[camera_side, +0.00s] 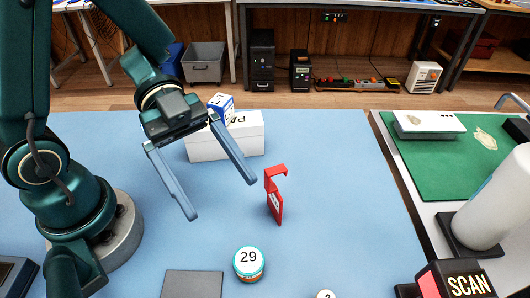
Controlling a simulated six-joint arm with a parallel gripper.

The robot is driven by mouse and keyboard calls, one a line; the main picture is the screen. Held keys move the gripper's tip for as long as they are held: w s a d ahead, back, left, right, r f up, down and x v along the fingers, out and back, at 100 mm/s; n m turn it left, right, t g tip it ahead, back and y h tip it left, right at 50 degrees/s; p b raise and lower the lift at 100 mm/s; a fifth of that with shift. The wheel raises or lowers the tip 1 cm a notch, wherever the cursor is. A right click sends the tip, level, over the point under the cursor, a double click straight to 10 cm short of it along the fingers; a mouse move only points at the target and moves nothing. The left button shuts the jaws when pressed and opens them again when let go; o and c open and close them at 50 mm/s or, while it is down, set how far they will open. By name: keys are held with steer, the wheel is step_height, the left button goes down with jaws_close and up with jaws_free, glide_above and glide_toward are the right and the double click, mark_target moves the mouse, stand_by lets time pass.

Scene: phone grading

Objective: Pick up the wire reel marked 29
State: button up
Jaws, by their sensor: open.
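The wire reel marked 29 (248,262) stands on the blue table mat near the front middle. Its round white top shows the number, with a teal rim and a brownish side below. My gripper (222,200) is open, with two long blue-grey fingers spread wide and pointing down. It hangs above the mat, up and to the left of the reel in the picture. Nothing is between its fingers, and it is apart from the reel.
A red bracket-like object (275,195) stands right of my gripper. A white box (240,138) with a small blue-and-white box (221,104) is behind. A grey plate (192,285) lies left of the reel. A SCAN device (462,281) and white cylinder (492,208) stand at right.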

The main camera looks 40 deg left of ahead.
glide_toward(246, 256)
steer(key=x, duration=0.3)
steer(key=shift+d+f, duration=0.15)
steer(key=shift+d, duration=0.1)
steer(key=shift+x, duration=2.6)
steer(key=c, duration=1.4)
steer(key=shift+c, duration=0.2)
